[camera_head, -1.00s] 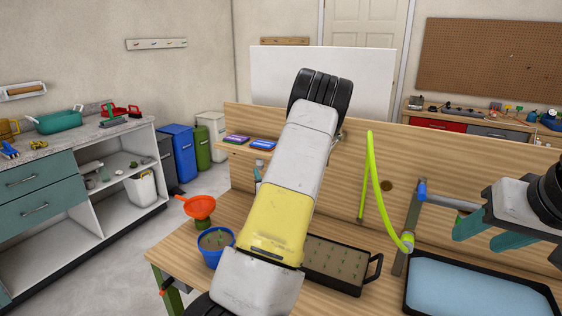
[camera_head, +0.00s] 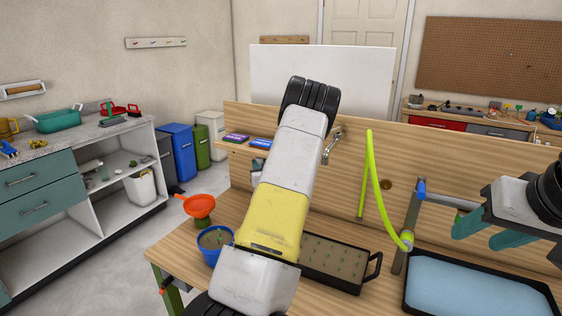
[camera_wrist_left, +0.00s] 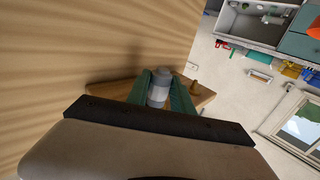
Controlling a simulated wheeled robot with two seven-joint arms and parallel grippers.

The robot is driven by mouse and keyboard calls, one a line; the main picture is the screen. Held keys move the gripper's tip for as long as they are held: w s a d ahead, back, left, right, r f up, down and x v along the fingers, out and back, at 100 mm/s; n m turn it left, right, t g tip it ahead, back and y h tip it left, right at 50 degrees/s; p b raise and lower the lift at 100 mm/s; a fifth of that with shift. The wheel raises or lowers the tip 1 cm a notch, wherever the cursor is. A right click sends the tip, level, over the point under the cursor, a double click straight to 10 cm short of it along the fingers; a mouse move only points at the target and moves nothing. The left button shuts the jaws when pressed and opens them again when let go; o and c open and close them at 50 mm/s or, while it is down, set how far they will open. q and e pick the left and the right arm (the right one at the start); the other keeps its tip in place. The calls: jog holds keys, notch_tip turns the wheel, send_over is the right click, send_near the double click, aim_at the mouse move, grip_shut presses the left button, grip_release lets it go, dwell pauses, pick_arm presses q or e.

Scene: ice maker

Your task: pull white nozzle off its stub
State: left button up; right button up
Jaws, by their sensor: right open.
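A pale grey-white cylinder, which looks like the white nozzle (camera_wrist_left: 158,91), stands between the teal fingers of my left gripper (camera_wrist_left: 160,84) in the left wrist view. The fingers lie on both sides of it; I cannot tell whether they press on it. Its lower part and any stub under it are hidden. My right gripper (camera_head: 472,239) is open and empty above the blue-filled tray.
A metal tap (camera_head: 332,146) and a lime-green hose (camera_head: 374,180) are at the bench's upright back board. On the bench are a black seedling tray (camera_head: 372,282), a blue pot (camera_head: 212,258), an orange funnel (camera_head: 200,206) and a blue-filled tray (camera_head: 408,300).

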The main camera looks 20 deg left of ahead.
pick_arm(q)
grip_shut()
jog(key=shift+f, duration=0.25)
jog(key=shift+f, duration=0.6)
jog(key=shift+f, duration=0.15)
jog(key=shift+f, duration=0.5)
jog(key=shift+s+f, duration=0.1)
jog(key=shift+f, duration=0.35)
jog(key=shift+d, duration=0.1)
